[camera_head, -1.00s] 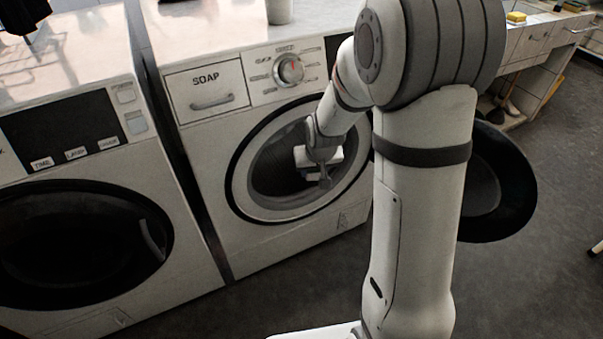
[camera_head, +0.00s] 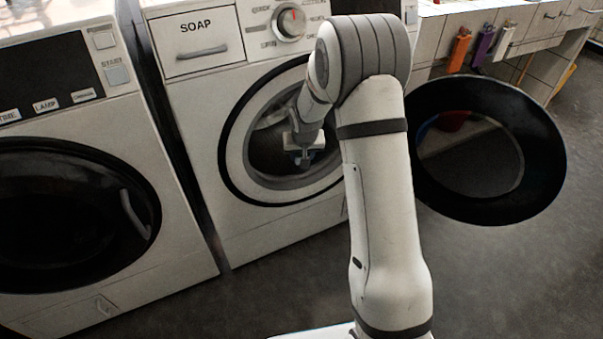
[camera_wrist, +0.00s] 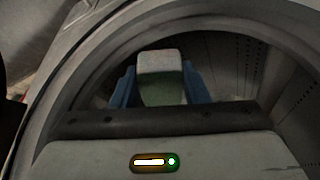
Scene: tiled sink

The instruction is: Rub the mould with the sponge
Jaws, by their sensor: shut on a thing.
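A block-shaped sponge (camera_wrist: 160,64), pale on top and dull green below, is held between the blue fingers of my gripper (camera_wrist: 160,88) in the wrist view. My gripper is shut on it. In the head view, my gripper (camera_head: 305,160) is at the round opening of the right washing machine (camera_head: 190,110), with the sponge too small to make out there. In the wrist view the sponge is in front of the perforated drum wall (camera_wrist: 228,75). I cannot clearly tell the mould; a faint greenish tint shows low beside the fingers. Contact between sponge and drum cannot be told.
The machine's round door (camera_head: 550,155) stands open to the right of my arm. A grey rim (camera_wrist: 70,75) surrounds the opening closely. Another washing machine (camera_head: 180,245) with its door shut stands at left. Tiled cabinets are at back right; the dark floor in front is mostly clear.

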